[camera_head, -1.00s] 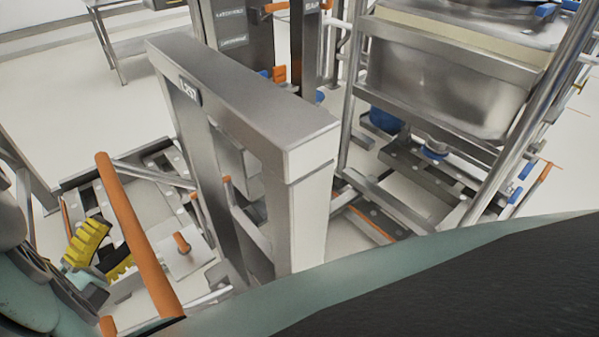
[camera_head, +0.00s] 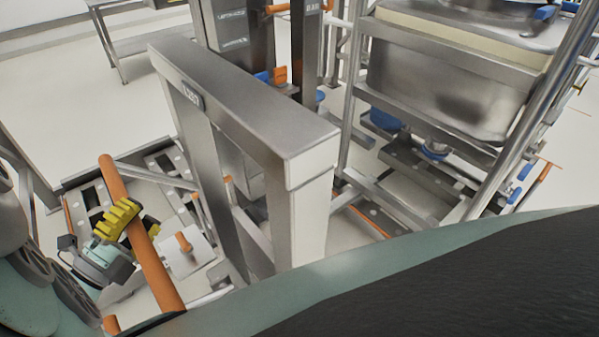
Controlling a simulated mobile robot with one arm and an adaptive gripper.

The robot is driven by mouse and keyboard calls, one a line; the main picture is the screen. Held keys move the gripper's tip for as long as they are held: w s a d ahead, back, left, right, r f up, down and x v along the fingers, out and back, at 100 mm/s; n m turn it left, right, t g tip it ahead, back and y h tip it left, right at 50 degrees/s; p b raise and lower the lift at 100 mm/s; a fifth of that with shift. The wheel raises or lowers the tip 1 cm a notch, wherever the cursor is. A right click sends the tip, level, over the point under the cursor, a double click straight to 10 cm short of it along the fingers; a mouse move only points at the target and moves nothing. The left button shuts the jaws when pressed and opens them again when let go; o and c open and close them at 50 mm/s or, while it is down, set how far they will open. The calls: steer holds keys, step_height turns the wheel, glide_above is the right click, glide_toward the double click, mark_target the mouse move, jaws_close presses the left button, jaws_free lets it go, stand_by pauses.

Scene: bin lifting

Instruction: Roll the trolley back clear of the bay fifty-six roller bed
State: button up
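An orange push bar (camera_head: 133,215), which looks like the trolley's handle, slants across the lower left. Under it is a low metal frame (camera_head: 75,183) with a pale deck; I take this as the trolley. My gripper (camera_head: 133,221) has yellow ribbed fingers, one over the near side of the bar and one showing just beyond it. The fingers straddle the bar; whether they press on it I cannot tell. I cannot pick out a bay fifty-six label or be sure which part is its roller bed.
A grey metal portal (camera_head: 245,105) with a small label stands close in the middle. Behind it are dark columns (camera_head: 232,40) with signs. At right a rack holds a steel bin (camera_head: 440,85). A table (camera_head: 150,45) stands at back left. Pale floor (camera_head: 60,95) lies open at left.

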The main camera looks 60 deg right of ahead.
jaws_close()
steer(key=shift+d, duration=0.1)
steer(key=shift+w, duration=0.1)
stand_by(0.5)
